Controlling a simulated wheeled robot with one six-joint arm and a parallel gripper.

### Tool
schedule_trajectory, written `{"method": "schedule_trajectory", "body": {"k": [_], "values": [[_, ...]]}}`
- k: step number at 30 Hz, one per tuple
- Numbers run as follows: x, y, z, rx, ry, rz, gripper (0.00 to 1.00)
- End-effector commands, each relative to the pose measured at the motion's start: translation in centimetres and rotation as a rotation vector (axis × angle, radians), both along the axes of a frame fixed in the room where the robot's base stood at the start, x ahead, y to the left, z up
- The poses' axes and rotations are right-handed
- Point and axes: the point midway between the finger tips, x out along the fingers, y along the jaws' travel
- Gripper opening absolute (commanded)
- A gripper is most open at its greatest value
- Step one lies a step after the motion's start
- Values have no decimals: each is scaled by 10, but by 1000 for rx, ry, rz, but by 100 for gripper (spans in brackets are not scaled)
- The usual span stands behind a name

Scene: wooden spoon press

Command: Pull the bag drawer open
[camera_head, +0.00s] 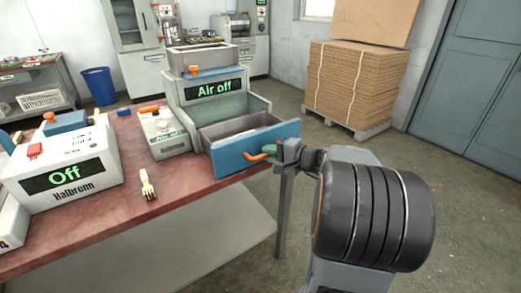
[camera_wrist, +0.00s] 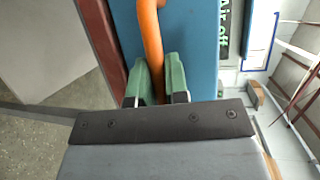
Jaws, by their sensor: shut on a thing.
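The bag drawer (camera_head: 235,157) has a blue front and a grey open tray behind it. It stands pulled out of the grey-green machine marked "Air off" (camera_head: 212,91). Its orange handle (camera_head: 262,155) is on the blue front. My gripper (camera_head: 272,150) is at the right end of this handle. In the wrist view, the green fingers of my gripper (camera_wrist: 159,84) are shut around the orange handle (camera_wrist: 152,45), with the blue drawer front (camera_wrist: 190,40) behind it. The drawer's inside shows only partly in the head view.
Bundled cardboard (camera_head: 355,85) stands on a pallet behind. The floor to the right is clear.

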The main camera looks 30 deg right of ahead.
Motion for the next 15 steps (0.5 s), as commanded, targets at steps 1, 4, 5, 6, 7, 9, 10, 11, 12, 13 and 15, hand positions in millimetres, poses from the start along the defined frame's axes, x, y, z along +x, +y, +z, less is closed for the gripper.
{"method": "schedule_trajectory", "body": {"k": [1, 4, 5, 6, 7, 9, 10, 11, 12, 13, 15], "values": [[-3, -1, 0, -1, -1, -5, 0], [-4, -1, 1, 0, -1, -3, 0], [-4, -1, 1, 0, -1, -3, 0], [-3, -1, 1, 0, -1, -3, 0], [-3, -1, 1, -1, 0, -3, 0], [-3, -1, 1, -1, 0, -3, 0], [-3, -1, 1, -1, 0, -3, 0], [-3, -1, 1, -1, 0, -3, 17], [-3, -1, 1, -1, 0, -3, 20], [-3, 0, 1, -1, 0, -3, 23], [-3, 0, 1, 0, 0, -2, 30]]}}
